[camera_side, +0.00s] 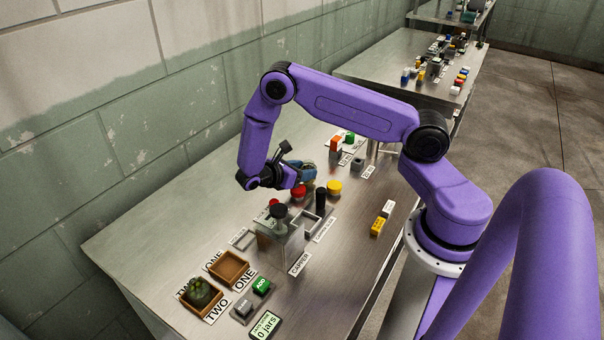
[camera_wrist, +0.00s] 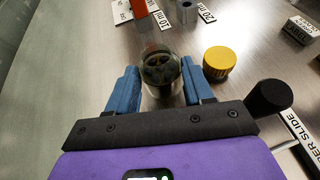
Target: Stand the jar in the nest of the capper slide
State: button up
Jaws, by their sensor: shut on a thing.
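My gripper (camera_side: 307,170) has blue fingers and hangs above the table behind the yellow cap. In the wrist view my gripper (camera_wrist: 161,88) is shut on a clear glass jar (camera_wrist: 162,72) with dark contents. The jar sits between the two fingers; its tilt and its height above the table are hard to tell. In the side view the fingers mostly hide it. The capper (camera_side: 283,240) is a grey block with a dark top. The capper slide (camera_side: 313,223), a grey frame with an open nest that looks empty, lies to its right, nearer the camera than my gripper.
A black post (camera_side: 320,198) and a yellow cap (camera_side: 334,187) stand beside the slide; a red cap (camera_side: 299,191) is close by. An orange-red block (camera_side: 336,143) stands behind. Two wooden trays, one holding a green-filled jar (camera_side: 199,293), lie at front left.

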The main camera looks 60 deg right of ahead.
jog(key=shift+f, duration=0.65)
jog(key=shift+f, duration=0.1)
jog(key=o, duration=1.1)
